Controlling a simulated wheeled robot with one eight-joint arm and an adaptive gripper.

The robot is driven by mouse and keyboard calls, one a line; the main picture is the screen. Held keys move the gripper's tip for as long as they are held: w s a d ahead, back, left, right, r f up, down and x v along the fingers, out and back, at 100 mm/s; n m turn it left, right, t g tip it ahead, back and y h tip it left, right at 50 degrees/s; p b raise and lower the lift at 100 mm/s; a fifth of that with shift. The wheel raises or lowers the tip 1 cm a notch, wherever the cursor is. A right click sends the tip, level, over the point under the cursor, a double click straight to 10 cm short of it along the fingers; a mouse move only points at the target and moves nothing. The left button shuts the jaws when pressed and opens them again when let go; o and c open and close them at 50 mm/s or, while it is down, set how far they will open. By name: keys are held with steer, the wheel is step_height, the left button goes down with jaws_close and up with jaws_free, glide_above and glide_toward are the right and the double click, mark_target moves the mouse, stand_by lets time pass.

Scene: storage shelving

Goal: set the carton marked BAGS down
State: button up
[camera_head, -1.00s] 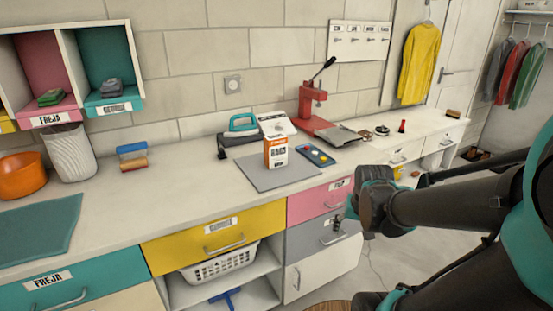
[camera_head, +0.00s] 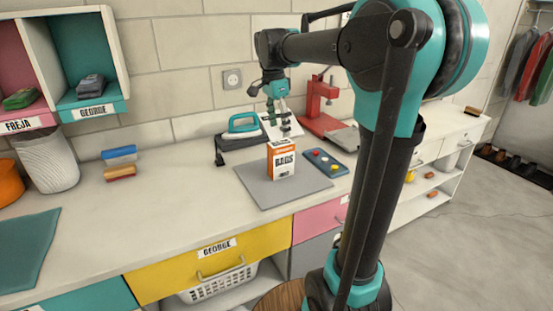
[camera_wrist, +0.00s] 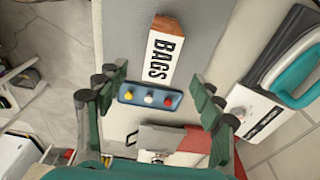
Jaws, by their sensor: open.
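My gripper (camera_head: 285,126) is over the mat area, above the carton in the picture, fingers pointing down. In the wrist view its two green-and-black fingers (camera_wrist: 158,88) are spread wide with nothing between them. The carton lies beyond the fingertips, apart from them.
A blue panel with coloured buttons (camera_head: 324,162) lies right of the carton. A teal iron (camera_head: 243,125) and a white labelled box (camera_head: 270,130) stand behind, with a red press (camera_head: 318,105) at back right.

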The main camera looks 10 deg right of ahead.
mark_target(281, 143)
steer(key=f, duration=0.6)
steer(key=d+f, duration=0.1)
steer(key=f, duration=0.2)
steer(key=shift+w, duration=0.15)
steer(key=shift+w+d+f, duration=0.1)
steer(key=shift+f, duration=2.45)
steer(key=shift+c, duration=0.6)
steer(key=c, duration=1)
